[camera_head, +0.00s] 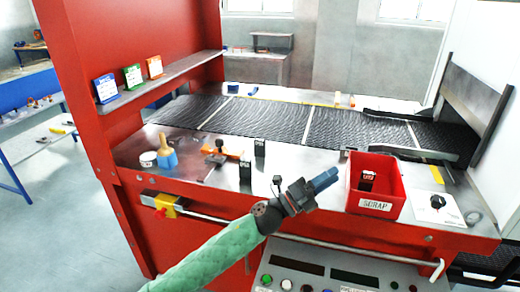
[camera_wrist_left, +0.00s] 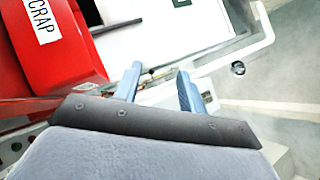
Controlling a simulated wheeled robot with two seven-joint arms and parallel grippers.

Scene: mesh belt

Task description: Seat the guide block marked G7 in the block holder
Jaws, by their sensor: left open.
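My left gripper (camera_head: 324,180) hangs over the front edge of the red machine, left of the red bin. In the left wrist view its two blue fingers (camera_wrist_left: 160,82) are apart with nothing between them. Two black blocks with small white markings stand upright on the metal deck: one farther back (camera_head: 259,147) and one nearer the front (camera_head: 245,172). Another dark block (camera_head: 366,181) with a red and white mark is in the red bin. I cannot read which is G7. I cannot make out the block holder for certain. My right gripper is not in view.
The red SCRAP bin (camera_head: 375,205) stands right of my gripper and also shows in the wrist view (camera_wrist_left: 62,62). A blue brush (camera_head: 167,158), a white tub (camera_head: 148,159) and an orange-handled clamp (camera_head: 221,153) lie left. A black knob (camera_head: 437,202) sits on a white sheet at right.

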